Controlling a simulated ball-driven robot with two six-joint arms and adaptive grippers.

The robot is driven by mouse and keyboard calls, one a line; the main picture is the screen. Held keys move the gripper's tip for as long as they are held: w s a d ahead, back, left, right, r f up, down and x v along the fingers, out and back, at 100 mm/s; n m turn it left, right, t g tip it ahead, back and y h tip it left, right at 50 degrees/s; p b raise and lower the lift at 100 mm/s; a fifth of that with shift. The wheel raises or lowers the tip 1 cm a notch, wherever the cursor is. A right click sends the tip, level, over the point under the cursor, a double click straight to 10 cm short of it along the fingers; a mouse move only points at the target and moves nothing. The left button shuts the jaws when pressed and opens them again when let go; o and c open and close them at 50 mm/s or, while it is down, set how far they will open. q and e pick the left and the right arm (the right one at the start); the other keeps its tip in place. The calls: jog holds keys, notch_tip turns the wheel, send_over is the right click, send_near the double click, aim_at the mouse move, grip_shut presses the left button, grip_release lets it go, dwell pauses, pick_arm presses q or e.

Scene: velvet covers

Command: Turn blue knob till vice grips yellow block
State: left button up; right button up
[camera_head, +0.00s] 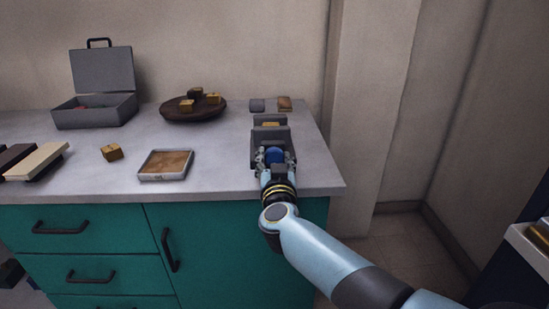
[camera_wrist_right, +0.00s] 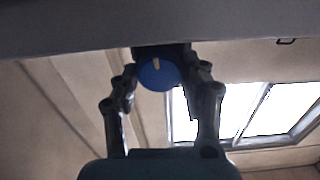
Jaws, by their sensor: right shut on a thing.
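The grey vice (camera_head: 270,134) stands near the right end of the counter. The yellow block (camera_head: 270,124) shows between its jaws; I cannot tell whether both jaws touch it. The blue knob (camera_head: 275,154) is on the vice's near face. In the right wrist view the blue knob (camera_wrist_right: 158,73) is round, with a pale mark near its top. My right gripper (camera_head: 276,157) is shut on the blue knob, with a finger on either side of it. My left gripper is not in view.
On the counter (camera_head: 220,180) are a shallow tray (camera_head: 140,176), a loose yellowish block (camera_head: 111,152), a round dark dish (camera_head: 172,113) with several blocks, and an open grey case (camera_head: 95,110). Two small flat pieces, grey (camera_head: 257,105) and brown (camera_head: 285,103), lie behind the vice.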

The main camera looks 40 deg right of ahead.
jog(key=shift+m+p, duration=0.5)
jog(key=shift+m, duration=0.6)
jog(key=shift+m+p, duration=0.35)
jog(key=shift+m, duration=1.05)
jog(key=shift+f, duration=0.1)
jog(key=o, duration=1.2)
jog(key=shift+c, duration=0.2)
jog(key=shift+s, duration=0.1)
jog(key=v, duration=1.2)
jog(key=shift+f, duration=0.1)
